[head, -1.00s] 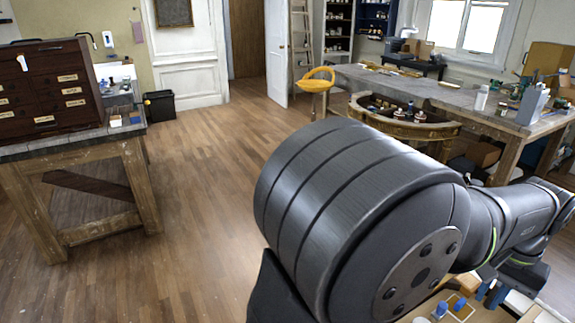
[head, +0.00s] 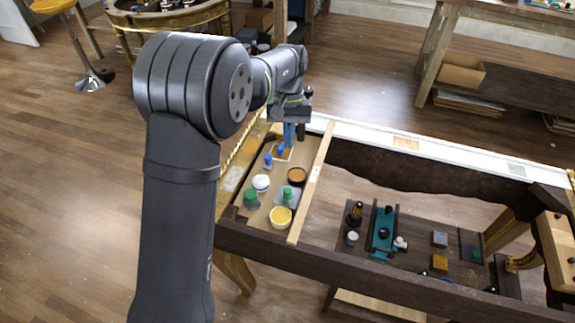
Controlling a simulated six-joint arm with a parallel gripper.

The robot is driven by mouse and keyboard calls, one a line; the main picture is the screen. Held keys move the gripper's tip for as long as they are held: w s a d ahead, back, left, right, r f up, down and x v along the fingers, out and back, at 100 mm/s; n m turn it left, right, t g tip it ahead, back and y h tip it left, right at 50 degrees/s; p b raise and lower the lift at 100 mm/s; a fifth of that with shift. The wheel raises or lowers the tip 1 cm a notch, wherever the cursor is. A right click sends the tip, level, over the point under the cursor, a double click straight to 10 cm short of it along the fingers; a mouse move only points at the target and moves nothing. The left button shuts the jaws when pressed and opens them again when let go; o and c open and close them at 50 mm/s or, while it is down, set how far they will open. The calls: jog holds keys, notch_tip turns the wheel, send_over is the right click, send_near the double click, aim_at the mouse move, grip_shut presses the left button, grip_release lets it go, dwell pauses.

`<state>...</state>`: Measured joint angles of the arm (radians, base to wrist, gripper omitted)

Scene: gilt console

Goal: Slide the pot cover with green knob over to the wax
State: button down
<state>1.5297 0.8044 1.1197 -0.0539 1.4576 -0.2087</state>
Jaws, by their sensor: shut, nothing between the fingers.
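My gripper (head: 290,132) has blue fingers and is shut and empty. It points down at the far end of a light wooden board, just beyond the blue-knobbed pieces. A green knob (head: 287,191) stands on a flat grey square cover (head: 280,201) near the middle right of the board. A second green-topped piece (head: 251,196) stands at its left edge. A round pot with a yellow top (head: 281,216) sits in front of the grey cover, and a round pot with a brown-orange top (head: 297,175) sits behind it. I cannot tell which is the wax.
Two blue-knobbed pieces (head: 268,159) and a white round pot (head: 261,183) share the board. A raised wooden strip (head: 312,182) runs along its right side. To the right, a lower shelf (head: 350,258) holds a teal tool (head: 382,230) and small blocks.

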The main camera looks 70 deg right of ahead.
aim_at(288, 194)
jog(key=x, duration=0.9)
jog(key=shift+a+f, duration=0.1)
jog(key=shift+f, duration=0.3)
jog(key=shift+s+a+r, duration=0.1)
jog(key=shift+s+a, duration=0.05)
jog(key=shift+a, duration=0.4)
jog(key=shift+s+a+r, duration=0.1)
jog(key=shift+s+a, duration=0.1)
jog(key=shift+a, duration=0.35)
jog(key=shift+s+a+f, duration=0.1)
jog(key=shift+s+a, duration=0.1)
jog(key=shift+a, duration=0.6)
jog(key=shift+a, duration=3.45)
